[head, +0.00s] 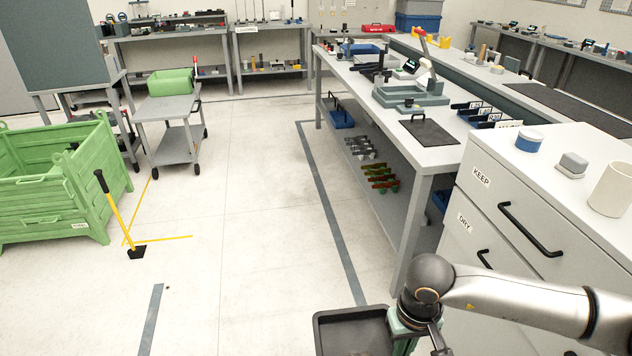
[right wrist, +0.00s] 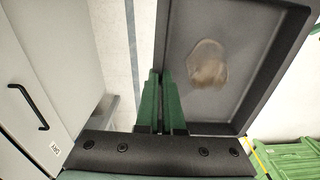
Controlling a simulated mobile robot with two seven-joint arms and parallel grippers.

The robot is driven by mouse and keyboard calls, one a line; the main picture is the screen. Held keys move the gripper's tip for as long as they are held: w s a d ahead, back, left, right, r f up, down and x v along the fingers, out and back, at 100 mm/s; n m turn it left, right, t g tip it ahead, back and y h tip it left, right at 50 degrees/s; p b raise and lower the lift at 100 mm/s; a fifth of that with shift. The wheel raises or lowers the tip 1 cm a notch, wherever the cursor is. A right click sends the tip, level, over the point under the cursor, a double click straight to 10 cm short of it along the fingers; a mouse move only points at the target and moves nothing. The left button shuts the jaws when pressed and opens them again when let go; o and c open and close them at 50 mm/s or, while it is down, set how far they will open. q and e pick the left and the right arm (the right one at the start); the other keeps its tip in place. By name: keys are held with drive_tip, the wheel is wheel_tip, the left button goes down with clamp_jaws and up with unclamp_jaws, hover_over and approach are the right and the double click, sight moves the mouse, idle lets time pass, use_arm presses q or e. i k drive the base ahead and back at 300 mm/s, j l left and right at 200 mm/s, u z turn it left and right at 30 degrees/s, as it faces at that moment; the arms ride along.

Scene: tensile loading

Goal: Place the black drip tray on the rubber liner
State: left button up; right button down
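The black drip tray (head: 352,332) is at the bottom of the head view, partly cut off by the frame edge. In the right wrist view the tray (right wrist: 262,75) shows a brownish wet patch (right wrist: 208,65) on its floor. My right gripper (right wrist: 160,80) has its green fingers closed on either side of the tray's near wall; it also shows beside the tray in the head view. The tray is held in front of the drawer cabinet, away from the bench. A flat dark mat (head: 432,132), possibly the rubber liner, lies on the near end of the bench. My left gripper is out of view.
The long bench (head: 400,205) holds a grey-green frame (head: 410,97) behind the mat. The white drawer cabinet (head: 500,215) stands close on the right, with projecting black handles (head: 530,229). A green crate (head: 60,185) and a yellow-handled tool (head: 118,215) are left. The middle floor is clear.

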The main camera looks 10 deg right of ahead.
sight(431, 133)
drive_tip(key=i+l, duration=0.2)
drive_tip(key=i, duration=0.3)
drive_tip(key=i+l, duration=0.25)
drive_tip(key=i, duration=0.25)
drive_tip(key=i+l, duration=0.2)
drive_tip(key=i, duration=0.3)
drive_tip(key=i+l, duration=0.25)
drive_tip(key=i, duration=0.25)
